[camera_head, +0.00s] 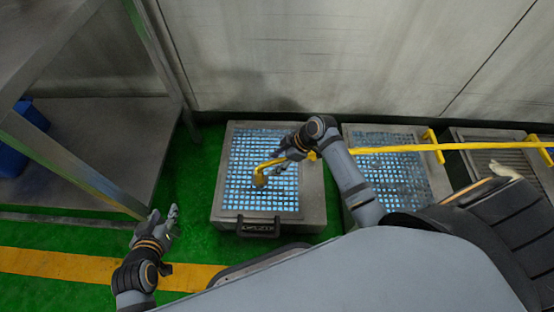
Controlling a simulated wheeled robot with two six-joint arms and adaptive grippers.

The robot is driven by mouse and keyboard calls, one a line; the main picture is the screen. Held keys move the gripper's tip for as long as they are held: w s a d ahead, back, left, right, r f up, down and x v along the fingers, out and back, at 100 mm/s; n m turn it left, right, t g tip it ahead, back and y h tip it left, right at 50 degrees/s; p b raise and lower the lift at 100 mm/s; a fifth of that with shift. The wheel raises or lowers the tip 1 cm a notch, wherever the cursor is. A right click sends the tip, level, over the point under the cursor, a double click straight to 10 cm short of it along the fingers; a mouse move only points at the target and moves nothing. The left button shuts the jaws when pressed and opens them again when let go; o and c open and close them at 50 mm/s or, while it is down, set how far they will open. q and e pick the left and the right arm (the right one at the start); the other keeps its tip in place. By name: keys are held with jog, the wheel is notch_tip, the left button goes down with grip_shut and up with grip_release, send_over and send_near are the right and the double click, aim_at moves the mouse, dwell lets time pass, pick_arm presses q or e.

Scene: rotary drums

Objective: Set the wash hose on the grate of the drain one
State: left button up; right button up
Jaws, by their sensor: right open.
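The yellow wash hose (400,149) runs in from the right. Its bent nozzle end (262,172) is over the blue-lit grate (246,196) of the leftmost drain box (308,212), and its tip appears to touch the grate. My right gripper (281,163) is open, right beside the nozzle over the same grate. It partly hides the hose, and I cannot tell whether a finger touches it. My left gripper (165,217) is empty, its fingers apart, over the green floor left of the drain box.
A second grated drain box (395,182) and a third, slatted one (498,158) stand to the right, with yellow handles. A metal shelf (100,130) with a blue bin (22,135) is at the left. A wall (330,55) closes off the back.

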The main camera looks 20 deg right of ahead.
pick_arm(q)
jog(key=shift+s+f, duration=0.1)
jog(key=shift+f, duration=0.05)
pick_arm(e)
jog(key=s+d+r+m+t+h, duration=0.4)
jog(key=s+m+t, duration=0.3)
jog(key=m, duration=0.6)
jog(key=shift+s+d+r+t+h, duration=0.2)
jog(key=shift+s+r+t+h, duration=0.2)
jog(key=shift+r, duration=0.1)
pick_arm(q)
jog(key=shift+p, duration=0.3)
